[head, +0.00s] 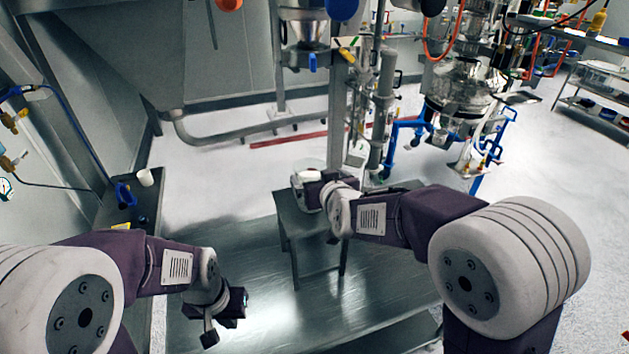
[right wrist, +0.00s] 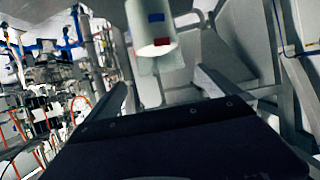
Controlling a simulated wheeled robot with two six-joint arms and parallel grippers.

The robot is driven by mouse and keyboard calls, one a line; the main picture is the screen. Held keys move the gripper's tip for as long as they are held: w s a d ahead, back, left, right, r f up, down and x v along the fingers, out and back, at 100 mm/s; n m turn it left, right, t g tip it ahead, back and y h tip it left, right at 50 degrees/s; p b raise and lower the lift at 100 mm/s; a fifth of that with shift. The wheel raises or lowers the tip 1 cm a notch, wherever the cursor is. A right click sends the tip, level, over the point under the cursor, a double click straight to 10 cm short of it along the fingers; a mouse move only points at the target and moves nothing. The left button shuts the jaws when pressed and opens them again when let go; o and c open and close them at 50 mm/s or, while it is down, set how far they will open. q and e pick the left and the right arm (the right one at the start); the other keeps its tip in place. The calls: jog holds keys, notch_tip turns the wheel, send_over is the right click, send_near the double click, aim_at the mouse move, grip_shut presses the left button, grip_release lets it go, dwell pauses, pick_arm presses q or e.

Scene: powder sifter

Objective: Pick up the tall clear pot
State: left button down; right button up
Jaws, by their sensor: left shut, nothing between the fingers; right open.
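My right gripper (head: 308,188) is open above the small metal stand in the middle. In the right wrist view its two fingers (right wrist: 160,92) are spread apart. A pale, see-through shape (right wrist: 148,88), which looks like the clear pot, shows between and beyond them. A white cylinder (right wrist: 150,28) with blue and red marks appears above that shape. In the head view a faint clear rim (head: 312,163) shows just behind the right gripper; the rest is hidden. I cannot tell whether the fingers touch anything. My left gripper (head: 220,335) is shut and empty, low at the left.
The small metal stand (head: 295,222) rises from a wide metal platform (head: 250,255). A white cup (head: 145,177) sits on the dark bench at the left. Pipes and a steel vessel (head: 462,90) stand at the back right. The platform around the stand looks clear.

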aim_at(307, 167)
jog(key=p+x, duration=0.4)
jog(key=x, duration=0.4)
jog(key=shift+s+f, duration=0.1)
jog(key=shift+f, duration=0.1)
jog(key=shift+w+a+f, duration=0.15)
jog(key=shift+w+f, duration=0.1)
jog(key=shift+w, duration=0.15)
jog(key=shift+w+a, duration=0.1)
jog(key=shift+c, duration=0.7)
jog(key=c, duration=0.5)
jog(key=shift+s+r, duration=0.15)
jog(key=shift+s, duration=0.05)
jog(key=c, duration=1.4)
pick_arm(q)
notch_tip(307, 167, up, 4)
jog(key=shift+w+r, duration=0.1)
jog(key=shift+r, duration=0.05)
